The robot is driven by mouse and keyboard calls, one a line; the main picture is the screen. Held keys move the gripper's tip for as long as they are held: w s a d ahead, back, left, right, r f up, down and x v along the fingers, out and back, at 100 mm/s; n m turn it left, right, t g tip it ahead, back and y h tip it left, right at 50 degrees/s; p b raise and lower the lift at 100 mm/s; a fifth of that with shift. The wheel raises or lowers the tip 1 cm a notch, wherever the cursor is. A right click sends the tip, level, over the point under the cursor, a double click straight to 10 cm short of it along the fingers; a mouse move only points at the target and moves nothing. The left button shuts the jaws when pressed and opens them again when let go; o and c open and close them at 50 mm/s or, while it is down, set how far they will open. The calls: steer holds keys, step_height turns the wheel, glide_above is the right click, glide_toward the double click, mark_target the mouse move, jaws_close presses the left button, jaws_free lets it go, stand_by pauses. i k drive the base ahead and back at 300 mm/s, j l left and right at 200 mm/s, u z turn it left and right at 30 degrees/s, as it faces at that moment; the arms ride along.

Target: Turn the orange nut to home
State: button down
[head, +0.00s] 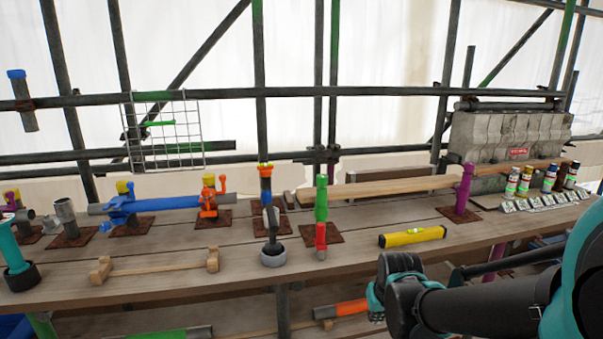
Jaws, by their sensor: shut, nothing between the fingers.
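An orange coupler (208,199) is clamped near the right end of the blue horizontal tube (165,204), left of centre on the bench. Its orange nut (222,184) seems to be the small upright piece on the coupler's right side; its exact turn is too small to tell. My gripper (375,301), at the end of the dark arm, is at lower right in front of the bench edge. It is shut and holds nothing, though its fingertips are hard to make out. It is well to the right of the coupler and apart from it.
Posts with green (321,198), purple (465,188) and yellow-topped (266,186) parts stand on the bench. A yellow level (412,237), a grey mallet-like tool (272,247) and a wooden piece (156,265) lie in front. Scaffold tubes and a wire grid (163,133) stand behind.

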mark_target(205, 194)
steer(key=u, duration=1)
